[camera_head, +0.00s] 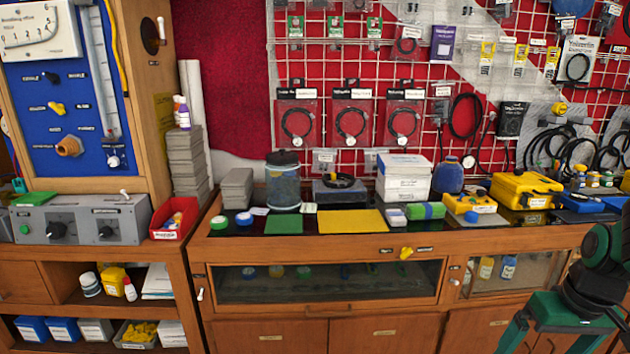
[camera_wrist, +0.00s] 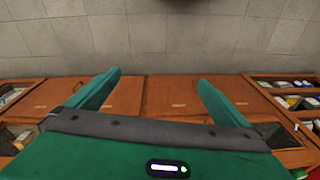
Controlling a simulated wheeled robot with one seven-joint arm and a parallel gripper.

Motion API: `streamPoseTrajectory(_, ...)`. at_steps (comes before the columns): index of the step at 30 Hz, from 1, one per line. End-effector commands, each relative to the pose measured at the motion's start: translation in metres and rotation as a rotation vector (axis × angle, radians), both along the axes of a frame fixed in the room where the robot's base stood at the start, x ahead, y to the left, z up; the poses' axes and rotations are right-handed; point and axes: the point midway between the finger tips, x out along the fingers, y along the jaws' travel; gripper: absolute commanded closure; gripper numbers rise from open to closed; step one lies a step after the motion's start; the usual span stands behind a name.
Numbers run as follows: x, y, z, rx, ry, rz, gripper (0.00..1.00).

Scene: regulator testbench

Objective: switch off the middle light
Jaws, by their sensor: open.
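No lamp that I can single out as the middle light shows in either view. Small white lever switches show in the head view: one on the cabinet's side (camera_head: 161,28), one at the left of the bench front (camera_head: 200,293), one at its right (camera_head: 455,282). A yellow knob (camera_head: 405,253) sits on the bench front between small dark labels. Which of these belongs to the middle light I cannot tell. My green gripper (camera_head: 560,338) is at the lower right of the head view, apart from them. In the wrist view my gripper (camera_wrist: 159,78) is open and empty, its fingers spread.
The wooden bench (camera_head: 330,248) carries a glass jar (camera_head: 283,185), a yellow case (camera_head: 525,190) and several mats. A grey control box (camera_head: 80,220) stands at left. The wrist view shows bare floor tiles (camera_wrist: 190,38) beside wooden cabinet doors (camera_wrist: 175,94).

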Motion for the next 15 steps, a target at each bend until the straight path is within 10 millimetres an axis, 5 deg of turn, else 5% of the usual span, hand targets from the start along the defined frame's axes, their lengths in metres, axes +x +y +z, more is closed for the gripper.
streamPoseTrajectory(9,-0.086,0.003,0.048,-0.005,0.122,-0.348,0.00)
streamPoseTrajectory(15,-0.107,0.007,0.056,0.006,0.152,-0.438,0.00)
